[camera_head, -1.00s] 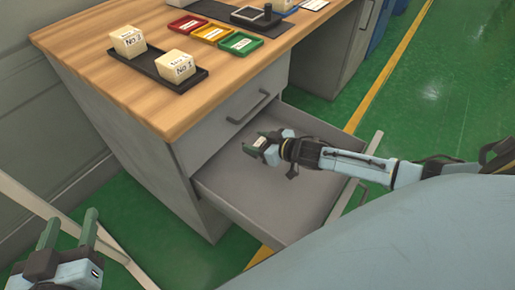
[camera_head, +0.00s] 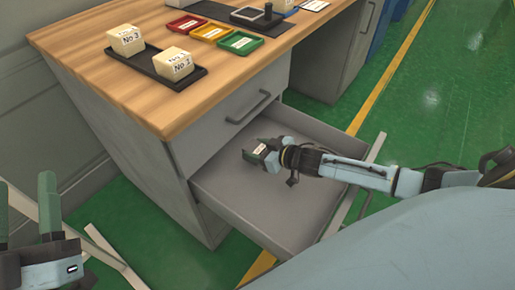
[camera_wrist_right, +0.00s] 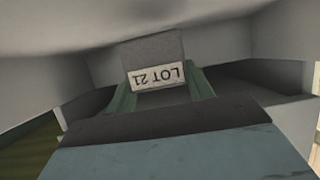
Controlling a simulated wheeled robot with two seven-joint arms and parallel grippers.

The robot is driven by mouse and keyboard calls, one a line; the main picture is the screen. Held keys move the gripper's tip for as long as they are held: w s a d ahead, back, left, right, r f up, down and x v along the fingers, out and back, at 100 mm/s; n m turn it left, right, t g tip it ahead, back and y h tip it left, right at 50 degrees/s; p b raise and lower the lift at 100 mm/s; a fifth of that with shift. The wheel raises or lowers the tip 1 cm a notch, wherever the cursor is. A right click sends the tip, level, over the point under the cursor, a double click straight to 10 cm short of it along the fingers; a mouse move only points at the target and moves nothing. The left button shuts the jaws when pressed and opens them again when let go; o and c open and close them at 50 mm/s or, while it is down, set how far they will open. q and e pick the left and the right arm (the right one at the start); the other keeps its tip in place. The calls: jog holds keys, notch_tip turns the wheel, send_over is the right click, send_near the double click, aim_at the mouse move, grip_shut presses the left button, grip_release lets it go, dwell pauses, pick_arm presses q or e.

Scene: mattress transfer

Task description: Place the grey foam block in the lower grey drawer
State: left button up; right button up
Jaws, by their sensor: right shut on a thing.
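The lower grey drawer (camera_head: 285,210) is pulled open from the desk's grey cabinet, and its floor looks empty apart from my arm. My right gripper (camera_head: 258,153) is inside the drawer's outline, towards its left back part. It is shut on the grey foam block, which shows in the right wrist view (camera_wrist_right: 152,52) between the green fingers with a white "LOT 21" label. Whether the block touches the drawer floor I cannot tell. My left gripper (camera_head: 22,215) is at the lower left, its green fingers apart and empty, away from the desk.
The upper drawer (camera_head: 235,115) is closed above the open one. On the wooden desktop (camera_head: 110,80) stand a black tray (camera_head: 150,68) with two cream blocks, and red, yellow and green trays (camera_head: 240,43). Green floor lies clear to the right.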

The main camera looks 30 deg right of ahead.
jog(key=shift+f, duration=0.55)
jog(key=o, duration=1)
jog(key=shift+c, duration=0.2)
pick_arm(q)
jog(key=shift+s+r+t, duration=0.15)
jog(key=shift+r+t, duration=0.05)
jog(key=shift+t, duration=0.1)
